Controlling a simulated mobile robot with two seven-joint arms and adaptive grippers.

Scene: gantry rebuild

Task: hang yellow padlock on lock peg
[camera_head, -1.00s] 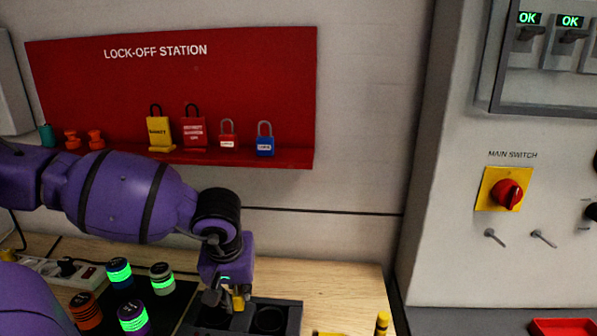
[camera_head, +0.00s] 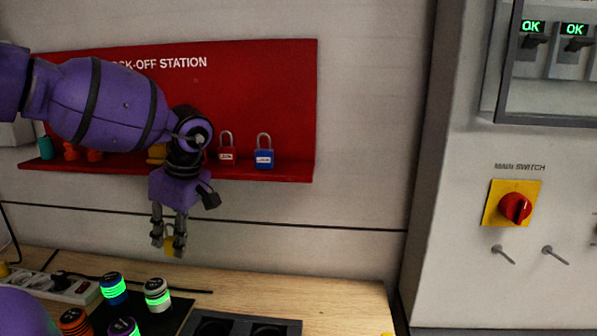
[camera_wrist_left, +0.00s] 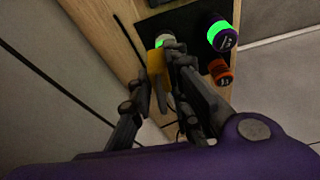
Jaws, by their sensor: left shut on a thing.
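My left gripper (camera_head: 170,240) points down in front of the wall, below the red lock-off shelf and above the back of the bench. It is shut on the yellow padlock (camera_head: 169,244), which shows small between the fingers. The padlock (camera_wrist_left: 157,66) also shows between the fingers (camera_wrist_left: 160,85) in the left wrist view; its shackle is not clear. Two grey pegs stick out below the main switch, a left one (camera_head: 503,255) and a right one (camera_head: 555,256). Which of them is the lock peg cannot be told. My right gripper is not in view.
The red lock-off shelf (camera_head: 290,172) holds a red padlock (camera_head: 227,150) and a blue padlock (camera_head: 264,153). The main switch (camera_head: 514,205) is on the grey cabinet. Several green-lit cylinders, such as a blue one (camera_head: 113,288), stand on the bench. The wall between shelf and cabinet is clear.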

